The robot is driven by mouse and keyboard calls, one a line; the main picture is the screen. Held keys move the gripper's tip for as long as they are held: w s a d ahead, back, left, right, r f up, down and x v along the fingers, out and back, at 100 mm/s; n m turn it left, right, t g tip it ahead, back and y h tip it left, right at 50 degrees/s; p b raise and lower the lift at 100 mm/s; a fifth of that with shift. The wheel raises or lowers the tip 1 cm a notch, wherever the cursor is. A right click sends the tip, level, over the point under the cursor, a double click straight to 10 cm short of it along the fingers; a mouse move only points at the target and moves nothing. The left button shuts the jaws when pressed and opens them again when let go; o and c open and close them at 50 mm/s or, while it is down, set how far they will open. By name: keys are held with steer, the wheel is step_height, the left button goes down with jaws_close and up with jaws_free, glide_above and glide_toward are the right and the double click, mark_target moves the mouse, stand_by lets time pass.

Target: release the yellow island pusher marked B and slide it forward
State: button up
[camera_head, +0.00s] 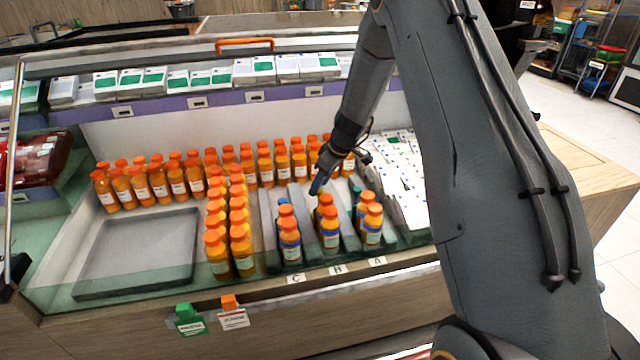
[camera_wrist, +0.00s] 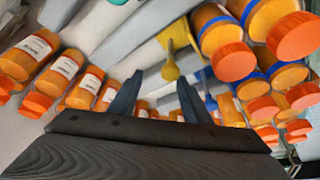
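The yellow pusher (camera_wrist: 172,42) shows in the wrist view as a yellow upright piece with a round knob (camera_wrist: 170,71) on it. I cannot pick it out in the head view. My gripper (camera_wrist: 160,80) has its two dark blue fingers apart, with the knob just beyond and between their tips. I cannot tell whether they touch it. In the head view my gripper (camera_head: 319,184) is low over the back of the middle lane, behind its orange bottles (camera_head: 329,235). The label B (camera_head: 338,270) is on the front edge of that lane.
Bottles in lane C (camera_head: 290,243) and lane A (camera_head: 372,228) stand on either side. A blue piece (camera_wrist: 208,101) is in the wrist view. Rows of bottles (camera_head: 230,248) stand left and behind. White boxes (camera_head: 395,175) lie right. A grey tray (camera_head: 138,287) is empty.

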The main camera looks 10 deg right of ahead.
steer(key=b+v, duration=0.1)
steer(key=v, duration=0.6)
steer(key=shift+r, duration=0.35)
steer(key=shift+s+d, duration=0.1)
steer(key=shift+d, duration=0.05)
steer(key=s+a+r+m+g+h, duration=0.1)
steer(key=s+r+m, duration=0.1)
steer(key=s, duration=1)
steer(key=s+a+r+m+g+h, duration=0.1)
steer(key=s+m, duration=0.3)
steer(key=s, duration=0.8)
steer(key=s+a+r+m+g+h, duration=0.1)
steer(key=s+r+m, duration=0.2)
steer(key=s, duration=0.9)
steer(key=shift+r, duration=0.3)
